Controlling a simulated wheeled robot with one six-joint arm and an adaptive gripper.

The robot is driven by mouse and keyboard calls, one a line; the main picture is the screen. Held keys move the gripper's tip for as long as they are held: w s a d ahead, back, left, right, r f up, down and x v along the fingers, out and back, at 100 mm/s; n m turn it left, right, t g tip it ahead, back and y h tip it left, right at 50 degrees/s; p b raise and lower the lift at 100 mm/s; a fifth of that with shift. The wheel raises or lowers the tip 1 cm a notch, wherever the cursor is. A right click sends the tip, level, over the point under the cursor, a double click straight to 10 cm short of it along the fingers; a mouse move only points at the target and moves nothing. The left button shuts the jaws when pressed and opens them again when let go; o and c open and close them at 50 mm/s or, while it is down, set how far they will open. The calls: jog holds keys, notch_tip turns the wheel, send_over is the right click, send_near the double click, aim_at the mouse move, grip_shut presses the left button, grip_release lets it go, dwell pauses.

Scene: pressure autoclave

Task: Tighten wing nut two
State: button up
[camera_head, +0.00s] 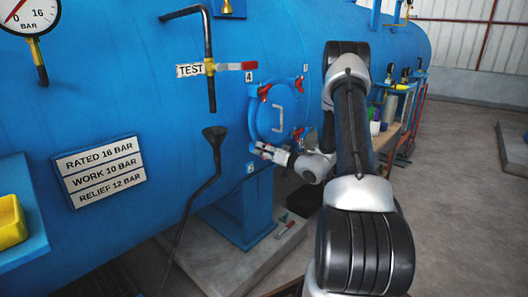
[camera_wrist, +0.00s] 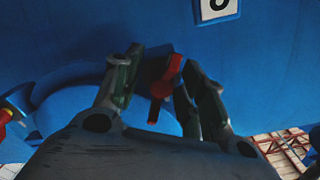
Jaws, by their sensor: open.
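A round blue hatch (camera_head: 268,118) with a grey handle is on the side of the big blue vessel. Red wing nuts show at its upper left (camera_head: 265,91), upper right (camera_head: 298,84) and right (camera_head: 298,133). My gripper (camera_head: 259,149) is at the hatch's lower left. In the wrist view, my gripper (camera_wrist: 163,60) is open, its two fingers on either side of a red wing nut (camera_wrist: 168,75). The nut appears nearer the right finger; contact cannot be told. Its number plate (camera_wrist: 216,8) is cut off, so I cannot read which nut this is.
A black lever (camera_head: 210,150) stands left of the hatch. A blue support leg (camera_head: 244,208) is below the hatch. A bench (camera_head: 388,135) with bottles stands right, beyond my arm. Open floor (camera_head: 465,170) lies farther right.

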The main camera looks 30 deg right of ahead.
grip_shut()
